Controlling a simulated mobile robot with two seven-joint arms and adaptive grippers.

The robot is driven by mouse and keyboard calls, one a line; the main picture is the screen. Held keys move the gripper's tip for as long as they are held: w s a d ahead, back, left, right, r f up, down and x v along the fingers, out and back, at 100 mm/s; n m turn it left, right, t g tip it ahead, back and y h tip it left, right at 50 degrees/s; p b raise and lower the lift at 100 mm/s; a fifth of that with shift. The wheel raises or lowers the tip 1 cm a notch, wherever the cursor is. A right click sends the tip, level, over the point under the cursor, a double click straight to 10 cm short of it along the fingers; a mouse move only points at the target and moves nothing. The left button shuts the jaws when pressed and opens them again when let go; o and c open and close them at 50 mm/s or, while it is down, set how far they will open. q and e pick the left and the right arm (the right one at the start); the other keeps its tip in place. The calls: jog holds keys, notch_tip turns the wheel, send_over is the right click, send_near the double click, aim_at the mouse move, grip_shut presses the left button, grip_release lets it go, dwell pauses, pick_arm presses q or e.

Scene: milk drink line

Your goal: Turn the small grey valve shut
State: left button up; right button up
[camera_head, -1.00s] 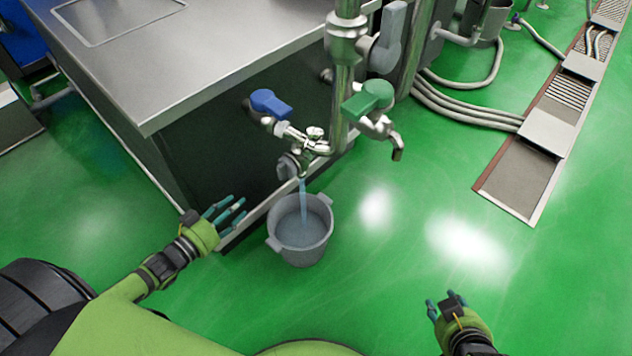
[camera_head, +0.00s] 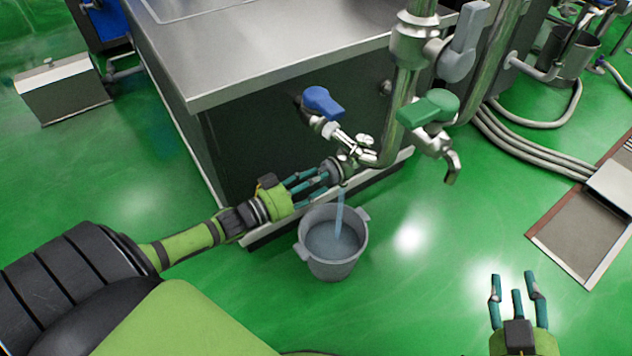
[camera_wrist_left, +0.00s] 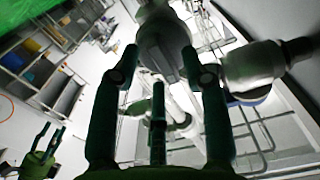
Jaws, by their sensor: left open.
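The small grey valve (camera_head: 335,170) is a round grey knob low on the pipework, beside the steel cabinet's lower edge. Water runs down just beside it into a grey bucket (camera_head: 333,262). My left gripper (camera_head: 318,180) is open, its fingertips at the knob's left side. I cannot tell whether they touch it. In the left wrist view the left gripper's fingers (camera_wrist_left: 160,65) spread around a grey rounded part (camera_wrist_left: 163,45), likely the knob. My right gripper (camera_head: 516,285) is open and empty above the floor at the lower right, apart from the valve.
A blue-handled valve (camera_head: 322,101) and a green-handled tap (camera_head: 428,108) sit above the small valve. A large grey lever (camera_head: 466,42) is on the upright pipe. The steel cabinet (camera_head: 290,45) stands behind. Green floor (camera_head: 420,290) is clear between bucket and right gripper.

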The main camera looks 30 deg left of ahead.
pick_arm(q)
jog(key=shift+w+d, duration=0.15)
jog(key=shift+w, duration=0.15)
pick_arm(e)
jog(key=shift+w+a+r+t, duration=0.15)
jog(key=shift+r+t, duration=0.15)
jog(key=shift+r, duration=0.2)
pick_arm(q)
grip_shut()
